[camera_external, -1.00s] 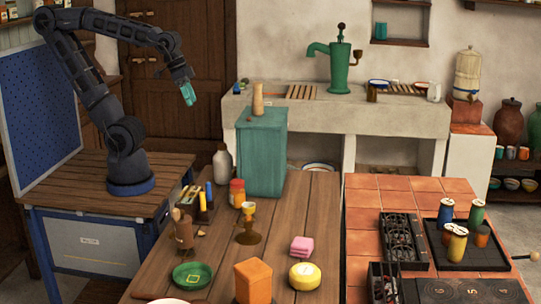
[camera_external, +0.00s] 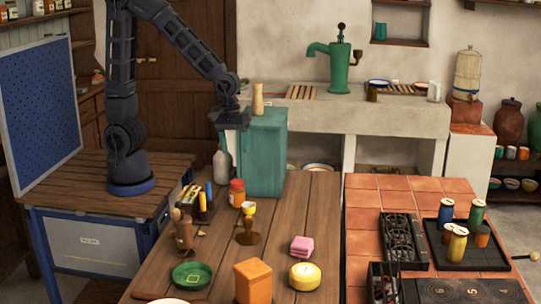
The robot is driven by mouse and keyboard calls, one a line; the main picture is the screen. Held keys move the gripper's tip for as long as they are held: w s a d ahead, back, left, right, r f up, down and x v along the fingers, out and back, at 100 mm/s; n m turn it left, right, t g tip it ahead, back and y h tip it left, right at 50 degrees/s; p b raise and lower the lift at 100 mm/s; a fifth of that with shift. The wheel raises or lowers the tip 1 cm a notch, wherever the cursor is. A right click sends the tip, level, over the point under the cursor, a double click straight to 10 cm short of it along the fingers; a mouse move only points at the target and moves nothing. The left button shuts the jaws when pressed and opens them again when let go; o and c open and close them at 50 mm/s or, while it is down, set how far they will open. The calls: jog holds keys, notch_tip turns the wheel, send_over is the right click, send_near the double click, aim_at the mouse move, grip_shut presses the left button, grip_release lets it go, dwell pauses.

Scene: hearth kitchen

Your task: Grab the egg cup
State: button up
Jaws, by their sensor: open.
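A small yellow-and-white cup (camera_external: 248,208), which looks like the egg cup, stands upright on the wooden table, with a dark brown round shape (camera_external: 247,237) just below it in the picture; I cannot tell whether that is its stem and foot or a separate thing. My gripper (camera_external: 230,138) is open and empty, pointing down, high above the back of the table. It is above and a little left of the cup in the picture, well apart from it.
Close by stand an orange jar (camera_external: 237,193), a grey bottle (camera_external: 221,163) and the green cabinet (camera_external: 263,155). A wooden figure (camera_external: 184,230) and a green dish (camera_external: 193,275) are left. Pink blocks (camera_external: 301,246), an orange block (camera_external: 253,282) and a yellow round (camera_external: 304,275) are in front.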

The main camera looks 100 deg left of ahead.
aim_at(249, 210)
jog(key=shift+w+d+f+n+g, duration=0.2)
jog(key=shift+w+d+f+n, duration=0.7)
jog(key=shift+f, duration=2.85)
jog(key=shift+w+d+f+n+g, duration=0.2)
jog(key=shift+w+d+f+n, duration=0.6)
jog(key=shift+f, duration=3)
jog(key=shift+w+d+f+n+g, duration=0.2)
jog(key=shift+w+d+f+n, duration=0.65)
jog(key=shift+f, duration=2.9)
jog(key=shift+a+n, duration=0.3)
jog(key=shift+n, duration=0.15)
jog(key=shift+w, duration=0.1)
jog(key=c, duration=1.1)
jog(key=shift+o, duration=0.2)
jog(key=shift+r, duration=0.1)
